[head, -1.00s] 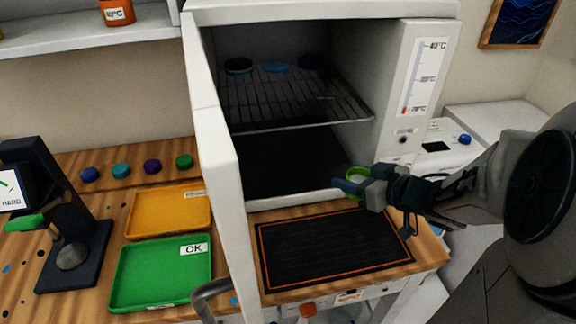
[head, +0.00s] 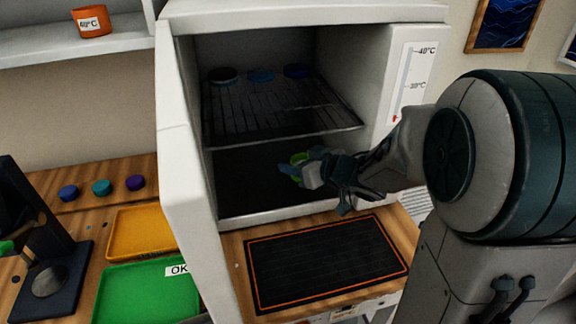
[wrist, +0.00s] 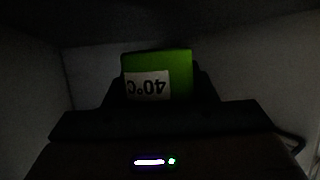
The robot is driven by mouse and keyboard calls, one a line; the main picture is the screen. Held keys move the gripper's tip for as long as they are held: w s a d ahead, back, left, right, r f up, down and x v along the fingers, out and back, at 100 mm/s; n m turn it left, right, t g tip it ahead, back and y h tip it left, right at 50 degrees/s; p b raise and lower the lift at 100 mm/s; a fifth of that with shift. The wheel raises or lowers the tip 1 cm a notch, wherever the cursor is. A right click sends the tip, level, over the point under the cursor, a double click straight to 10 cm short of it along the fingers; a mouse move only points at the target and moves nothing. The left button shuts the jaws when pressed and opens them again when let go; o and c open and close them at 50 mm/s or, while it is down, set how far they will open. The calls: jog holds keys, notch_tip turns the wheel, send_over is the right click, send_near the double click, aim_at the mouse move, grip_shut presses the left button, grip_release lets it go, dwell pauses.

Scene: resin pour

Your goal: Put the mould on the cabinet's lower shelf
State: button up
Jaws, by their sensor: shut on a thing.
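A green mould (head: 299,159) is held in my gripper (head: 296,170). In the wrist view the mould (wrist: 180,75) sits between the two dark fingers and bears an upside-down "40°C" label. My gripper is inside the open white cabinet (head: 185,160), below the wire shelf. The dark lower shelf (head: 245,185) is the cabinet's floor, and the gripper is over its right part. I cannot tell whether the mould touches the lower shelf.
The wire upper shelf (head: 280,118) bears three round moulds at its back, just above my arm. The cabinet's open door stands at the left. A black mat (head: 325,262) with an orange border lies in front, bare. Green (head: 140,290) and yellow (head: 140,232) trays lie left.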

aim_at(295, 157)
jog(key=w+a, duration=0.2)
jog(key=shift+w, duration=0.3)
jog(key=shift+w+a+f+b, duration=0.15)
jog(key=shift+f+b, duration=0.35)
jog(key=shift+f, duration=1.2)
jog(key=shift+f, duration=0.3)
jog(key=o, duration=1)
jog(key=shift+r, duration=0.15)
jog(key=shift+r, duration=0.3)
jog(key=p+v, duration=0.1)
jog(key=v, duration=0.5)
jog(key=p+v, duration=0.1)
jog(key=v, duration=0.5)
jog(key=shift+f, duration=0.2)
